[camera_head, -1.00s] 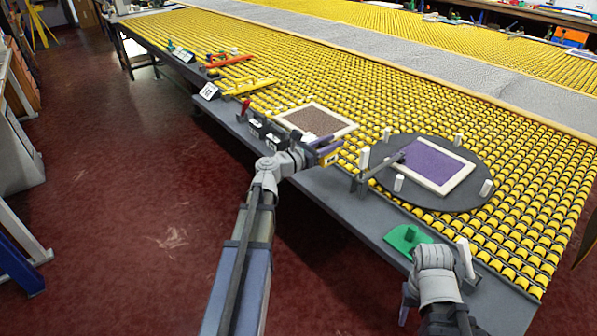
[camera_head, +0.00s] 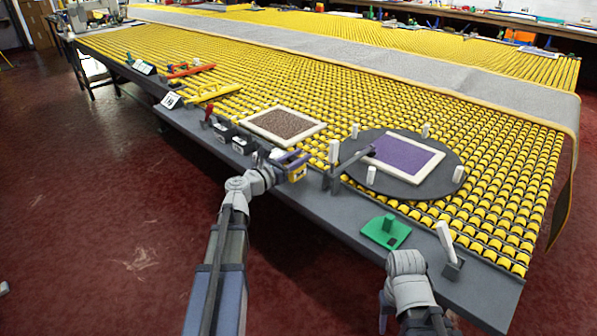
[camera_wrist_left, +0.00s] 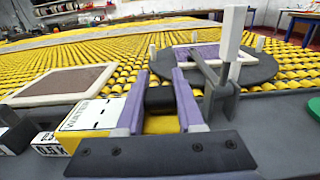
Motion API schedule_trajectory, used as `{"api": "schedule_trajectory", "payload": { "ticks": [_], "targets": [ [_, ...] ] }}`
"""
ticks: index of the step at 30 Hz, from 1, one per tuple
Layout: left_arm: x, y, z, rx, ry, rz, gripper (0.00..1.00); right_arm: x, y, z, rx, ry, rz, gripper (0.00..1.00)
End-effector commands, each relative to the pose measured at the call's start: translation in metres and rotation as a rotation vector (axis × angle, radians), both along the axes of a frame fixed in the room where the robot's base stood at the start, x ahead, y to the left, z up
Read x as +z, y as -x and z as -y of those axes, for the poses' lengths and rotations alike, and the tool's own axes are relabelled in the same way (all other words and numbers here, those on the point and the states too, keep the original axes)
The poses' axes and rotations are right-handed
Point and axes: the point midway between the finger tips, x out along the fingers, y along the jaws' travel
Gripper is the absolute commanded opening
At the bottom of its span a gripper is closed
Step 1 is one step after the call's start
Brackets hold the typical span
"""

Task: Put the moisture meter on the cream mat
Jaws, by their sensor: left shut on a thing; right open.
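My left gripper (camera_head: 291,161), with purple fingers, is shut on a yellow and black thing (camera_wrist_left: 160,122), which appears to be the moisture meter. It is at the bench's near edge, in front of a brown mat with a cream border (camera_head: 285,125). A purple mat with a cream border (camera_head: 405,157) lies on a dark round plate (camera_head: 440,180) further right. I cannot tell which of them is the cream mat. My right gripper (camera_head: 384,310) hangs low at the near edge, its fingers mostly hidden; it is open.
Black weights with white labels (camera_head: 233,139) stand left of my left gripper. A white post (camera_head: 333,156) with a dark arm rises by the round plate. Yellow rollers (camera_head: 490,200) cover the bench.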

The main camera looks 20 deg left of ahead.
Motion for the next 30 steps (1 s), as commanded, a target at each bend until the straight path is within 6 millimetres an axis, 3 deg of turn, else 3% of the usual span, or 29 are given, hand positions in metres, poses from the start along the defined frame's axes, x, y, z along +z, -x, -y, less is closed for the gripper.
{"api": "schedule_trajectory", "payload": {
  "ticks": [9,23,24,30],
  "targets": [
    [-0.036,0.000,0.000,0.000,0.000,0.000,0.00,-0.036,0.000,0.000,0.000,0.000,0.000,0.50],
    [-0.041,0.000,0.000,0.000,0.000,0.000,0.00,-0.041,0.000,0.000,0.000,0.000,0.000,0.50],
    [-0.039,0.000,0.000,0.000,0.000,0.000,0.41,-0.039,0.000,0.000,0.000,0.000,0.000,0.50],
    [-0.039,0.000,0.000,0.000,0.000,0.000,0.63,-0.039,0.000,0.000,0.000,0.000,0.000,0.50]
  ]
}}
